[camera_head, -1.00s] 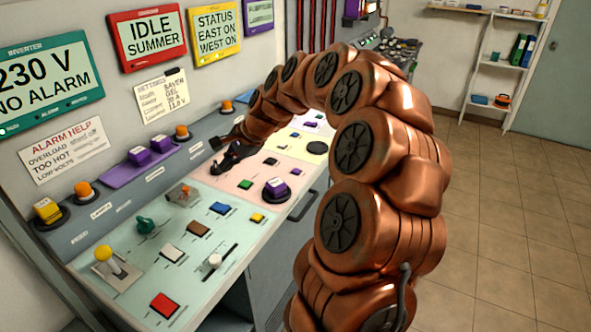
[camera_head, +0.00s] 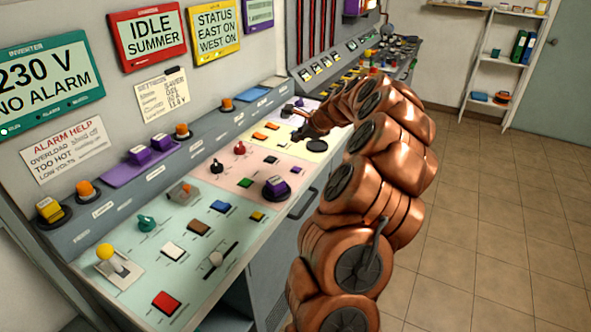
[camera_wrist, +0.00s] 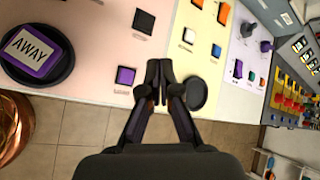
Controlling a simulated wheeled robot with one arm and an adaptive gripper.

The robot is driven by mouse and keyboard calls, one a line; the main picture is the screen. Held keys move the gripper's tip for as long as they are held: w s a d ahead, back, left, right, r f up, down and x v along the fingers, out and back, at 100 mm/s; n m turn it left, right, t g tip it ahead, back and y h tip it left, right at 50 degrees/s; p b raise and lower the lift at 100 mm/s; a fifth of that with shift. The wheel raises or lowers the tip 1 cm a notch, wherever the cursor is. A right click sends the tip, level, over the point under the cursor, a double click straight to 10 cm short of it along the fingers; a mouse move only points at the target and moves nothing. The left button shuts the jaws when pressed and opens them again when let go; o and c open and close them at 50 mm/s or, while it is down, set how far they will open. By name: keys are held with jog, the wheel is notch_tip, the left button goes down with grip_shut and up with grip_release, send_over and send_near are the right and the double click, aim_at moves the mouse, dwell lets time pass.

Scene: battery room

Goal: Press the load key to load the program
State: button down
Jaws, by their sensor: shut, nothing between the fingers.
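My gripper (camera_head: 303,134) is over the yellow section of the sloping console in the head view. In the wrist view its two dark fingers (camera_wrist: 159,68) are together and hold nothing. They point at the panel between a dark purple key (camera_wrist: 125,75) and a round black disc (camera_wrist: 195,93). A white key (camera_wrist: 189,35) and a blue key (camera_wrist: 216,50) lie beyond the tips to the right. Key labels near the gripper are too small to read, so I cannot tell which is the load key. Contact with the panel does not show.
The pale green section holds a yellow-knobbed lever (camera_head: 105,252) and a red key (camera_head: 165,303). A red display (camera_head: 147,37) reads IDLE SUMMER. Tiled floor (camera_head: 470,220) is clear to the right.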

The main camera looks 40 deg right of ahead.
jog(key=b, duration=0.5)
send_over(297, 169)
notch_tip(297, 169, down, 6)
jog(key=shift+s+f, duration=0.1)
jog(key=shift+f, duration=1.3)
jog(key=shift+f, duration=0.2)
jog(key=shift+f, duration=0.2)
jog(key=shift+f, duration=0.5)
dwell(1.3)
jog(key=shift+r, duration=0.15)
jog(key=shift+r+p, duration=0.65)
jog(key=shift+r, duration=0.1)
jog(key=shift+r, duration=0.1)
